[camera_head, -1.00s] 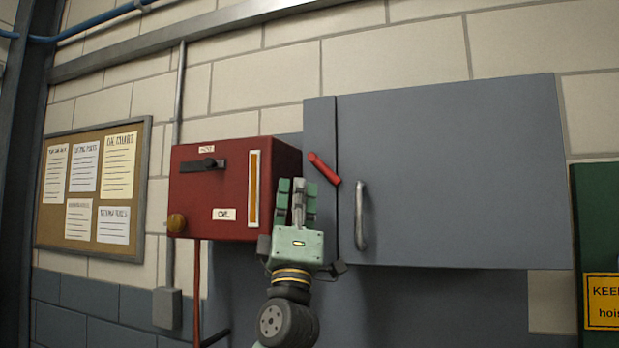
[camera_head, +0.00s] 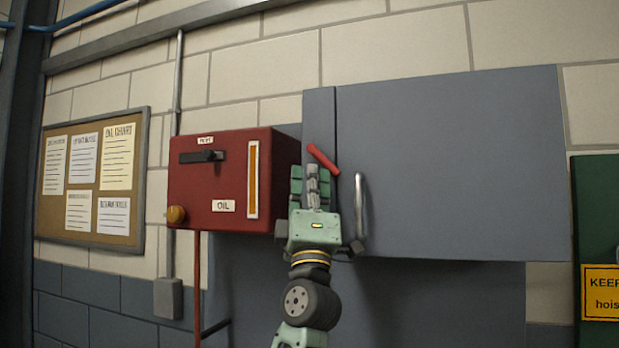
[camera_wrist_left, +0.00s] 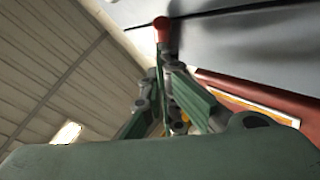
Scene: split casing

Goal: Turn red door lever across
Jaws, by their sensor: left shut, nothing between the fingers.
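The red door lever (camera_head: 322,158) sits near the seam of the grey cabinet, slanting from upper left down to lower right. The grey cabinet door (camera_head: 450,160) is closed, with an upright metal handle (camera_head: 360,207) near its left edge. My left gripper (camera_head: 311,172) points up just below the lever, its fingers shut and empty. In the left wrist view the red lever's end (camera_wrist_left: 161,27) appears right at the tips of the left gripper (camera_wrist_left: 163,55). I cannot tell whether they touch. My right gripper is out of view.
A red oil box (camera_head: 222,175) stands just left of my left gripper. A notice board (camera_head: 145,190) hangs farther left, and a green panel with a yellow sign (camera_head: 603,295) is at the right edge. The cabinet face right of the handle is clear.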

